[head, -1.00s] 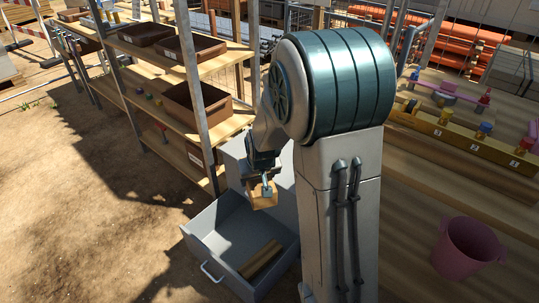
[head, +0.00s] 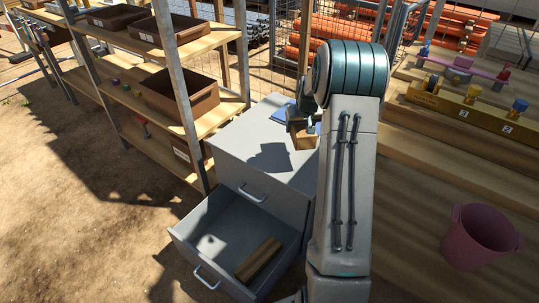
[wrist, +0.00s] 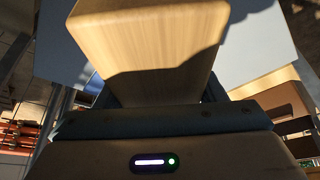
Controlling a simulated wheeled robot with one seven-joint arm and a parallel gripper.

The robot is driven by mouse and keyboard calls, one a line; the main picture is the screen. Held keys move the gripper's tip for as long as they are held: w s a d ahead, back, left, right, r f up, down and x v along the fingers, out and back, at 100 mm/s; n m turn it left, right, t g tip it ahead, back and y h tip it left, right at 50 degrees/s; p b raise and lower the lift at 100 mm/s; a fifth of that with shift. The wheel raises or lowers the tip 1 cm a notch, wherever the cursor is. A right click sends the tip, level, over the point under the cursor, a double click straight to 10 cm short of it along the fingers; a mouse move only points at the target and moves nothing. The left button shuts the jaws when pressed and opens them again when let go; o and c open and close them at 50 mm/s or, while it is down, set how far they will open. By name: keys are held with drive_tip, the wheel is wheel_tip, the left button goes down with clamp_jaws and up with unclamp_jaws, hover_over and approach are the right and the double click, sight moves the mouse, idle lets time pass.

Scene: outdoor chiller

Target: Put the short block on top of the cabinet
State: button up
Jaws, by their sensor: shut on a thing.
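The short block (head: 304,139) is light wood and is held in my gripper (head: 303,125), just above the top of the grey cabinet (head: 235,132). In the wrist view the block (wrist: 150,45) fills the upper middle, between the fingers of my gripper (wrist: 155,90). A shadow lies on the cabinet top to the left of the block. I cannot tell whether the block touches the top. The cabinet's lower drawer (head: 188,238) is pulled open, with a long wooden piece (head: 258,258) lying inside. My arm hides the cabinet's right side.
A blue flat item (head: 285,115) lies at the back of the cabinet top. A wooden shelf with brown bins (head: 190,92) stands to the left. A workbench with a pink bucket (head: 478,237) is on the right. The cabinet top's left part is clear.

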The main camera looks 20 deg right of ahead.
drive_tip(key=b, duration=0.2)
hover_over(268, 148)
drive_tip(key=s, duration=0.1)
drive_tip(key=f, duration=0.7)
drive_tip(key=shift+s, duration=0.2)
drive_tip(key=shift+f, duration=2)
drive_tip(key=shift+f+b, duration=0.2)
drive_tip(key=shift+b, duration=0.15)
drive_tip(key=o, duration=1.3)
drive_tip(key=shift+r, duration=0.1)
